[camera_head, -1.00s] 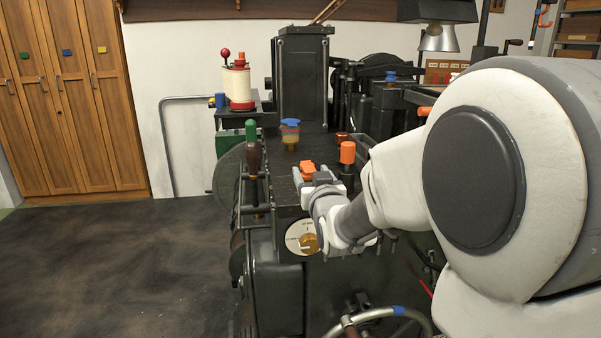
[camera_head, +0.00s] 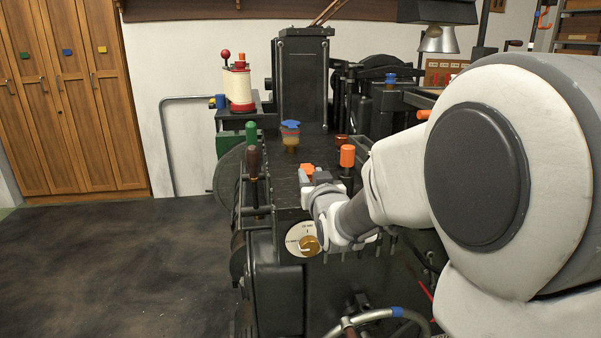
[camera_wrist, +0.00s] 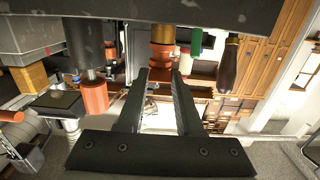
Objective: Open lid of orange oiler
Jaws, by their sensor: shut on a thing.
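The orange oiler's lid (camera_head: 307,169) shows in the head view on top of the black machine, just beyond my gripper (camera_head: 315,178). My gripper and wrist hide the body of the oiler there. In the wrist view, which looks upside down, the orange oiler (camera_wrist: 162,53) hangs from the machine's dark surface, with an amber part nearest that surface. My gripper (camera_wrist: 158,76) has its two fingers on either side of the oiler's orange end and is shut on it. I cannot tell clearly how far the lid is tilted.
A blue-topped oiler (camera_head: 290,134) stands farther back on the machine top. An orange-capped lever (camera_head: 347,156) stands close to the right of my gripper. Green and dark-handled levers (camera_head: 253,160) rise at the left. A dial with a brass knob (camera_head: 309,244) is below.

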